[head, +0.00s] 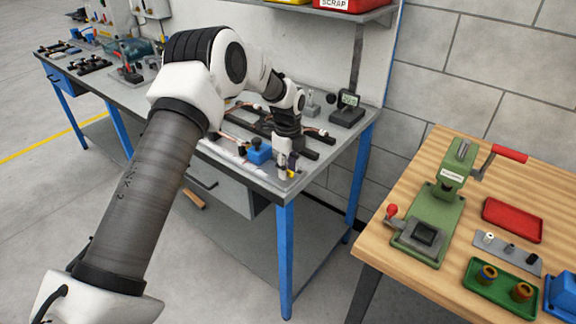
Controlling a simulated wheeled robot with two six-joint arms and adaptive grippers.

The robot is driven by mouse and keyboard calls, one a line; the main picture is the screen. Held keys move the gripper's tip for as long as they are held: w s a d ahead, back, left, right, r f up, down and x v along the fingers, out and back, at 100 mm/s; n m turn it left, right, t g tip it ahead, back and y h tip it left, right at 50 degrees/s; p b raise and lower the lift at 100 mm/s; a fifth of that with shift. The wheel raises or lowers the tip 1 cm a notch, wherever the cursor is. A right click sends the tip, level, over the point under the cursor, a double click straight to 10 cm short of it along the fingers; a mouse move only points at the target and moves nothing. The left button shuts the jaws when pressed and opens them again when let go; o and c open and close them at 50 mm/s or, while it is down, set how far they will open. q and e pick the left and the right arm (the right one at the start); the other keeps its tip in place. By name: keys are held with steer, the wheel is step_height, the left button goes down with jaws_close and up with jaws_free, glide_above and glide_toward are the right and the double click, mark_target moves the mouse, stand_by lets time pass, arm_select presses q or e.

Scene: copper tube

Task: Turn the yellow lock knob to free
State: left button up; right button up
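My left arm reaches across to the grey workbench, and its gripper (286,166) points down at the bench's front right corner. A small yellow spot, probably the yellow lock knob (283,175), shows right at the fingertips. The gripper hides most of it. I cannot tell whether the fingers touch it or are closed around it, nor which way the knob is turned. A blue block (259,151) sits just left of the gripper on the same fixture. My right gripper is not in view.
The grey bench (262,183) also holds dark rails with copper-coloured tube pieces and a small black gauge with a display (347,108). A wooden table (405,275) at right carries a green press (440,205), a red tray (512,220) and a green tray (500,285).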

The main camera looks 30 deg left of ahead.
arm_select(q)
steer(key=shift+s+r, duration=0.15)
steer(key=shift+r, duration=0.05)
steer(key=shift+s+r, duration=0.15)
steer(key=shift+s, duration=0.05)
steer(key=shift+c, duration=1.4)
jaws_close()
steer(key=shift+w, duration=0.15)
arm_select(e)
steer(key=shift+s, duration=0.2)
